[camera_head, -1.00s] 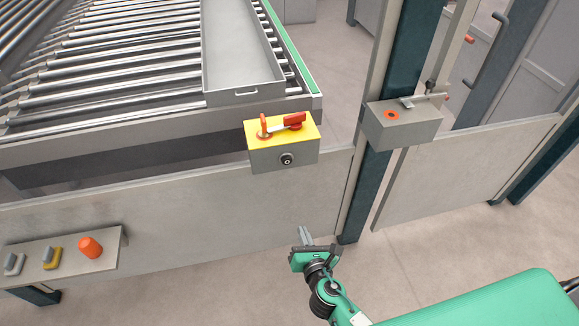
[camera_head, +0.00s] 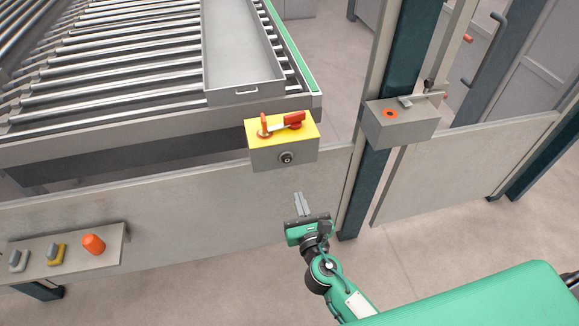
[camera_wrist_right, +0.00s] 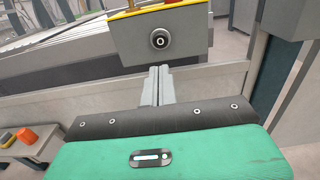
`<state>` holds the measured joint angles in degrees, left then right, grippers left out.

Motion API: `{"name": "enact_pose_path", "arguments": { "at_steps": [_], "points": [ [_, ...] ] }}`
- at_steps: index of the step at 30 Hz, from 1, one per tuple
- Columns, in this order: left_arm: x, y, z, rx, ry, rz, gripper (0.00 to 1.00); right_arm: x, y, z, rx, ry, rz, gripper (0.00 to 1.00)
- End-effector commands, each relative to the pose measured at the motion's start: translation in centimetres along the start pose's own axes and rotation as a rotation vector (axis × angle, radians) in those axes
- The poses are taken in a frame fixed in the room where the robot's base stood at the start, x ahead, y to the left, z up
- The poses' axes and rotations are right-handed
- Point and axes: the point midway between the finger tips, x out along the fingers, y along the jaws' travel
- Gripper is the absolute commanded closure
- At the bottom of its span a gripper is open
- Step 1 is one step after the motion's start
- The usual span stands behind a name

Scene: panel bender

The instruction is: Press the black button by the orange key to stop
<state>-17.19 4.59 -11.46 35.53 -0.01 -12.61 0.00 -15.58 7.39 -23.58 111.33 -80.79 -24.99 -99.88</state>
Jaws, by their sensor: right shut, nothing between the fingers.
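The black button (camera_head: 286,158) is a round knob with a light centre on the front face of a grey box with a yellow top (camera_head: 251,131). The button also shows in the right wrist view (camera_wrist_right: 159,39), above the fingertips. My right gripper (camera_head: 299,197) is shut and empty, below and in front of the button, apart from it. In the right wrist view its closed fingers (camera_wrist_right: 160,72) point up toward the box. My left gripper is not in view.
A roller conveyor with a grey tray (camera_head: 240,99) stands behind the box. A grey box with an orange ring button (camera_head: 390,114) is on the dark post at right. A panel at lower left carries an orange knob (camera_head: 93,244) and two levers.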

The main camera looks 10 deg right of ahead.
Motion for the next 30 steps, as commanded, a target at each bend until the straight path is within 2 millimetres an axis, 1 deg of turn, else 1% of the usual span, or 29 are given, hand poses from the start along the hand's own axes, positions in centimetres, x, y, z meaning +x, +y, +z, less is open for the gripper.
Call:
{"name": "enact_pose_path", "arguments": {
  "at_steps": [1,9,15,21,30],
  "points": [
    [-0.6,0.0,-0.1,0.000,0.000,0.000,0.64,1.0,0.0,0.4,0.000,-0.002,0.000,1.00],
    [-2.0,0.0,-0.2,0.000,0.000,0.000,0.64,6.2,0.0,0.3,0.000,-0.001,-0.001,1.00],
    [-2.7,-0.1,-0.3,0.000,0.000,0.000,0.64,9.4,0.1,0.2,0.002,0.000,0.000,1.00],
    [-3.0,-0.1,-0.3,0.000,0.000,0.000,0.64,11.1,0.0,0.1,0.001,0.000,0.000,1.00],
    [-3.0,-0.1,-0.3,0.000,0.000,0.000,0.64,11.4,0.0,0.0,0.002,0.001,0.000,1.00]
  ]
}}
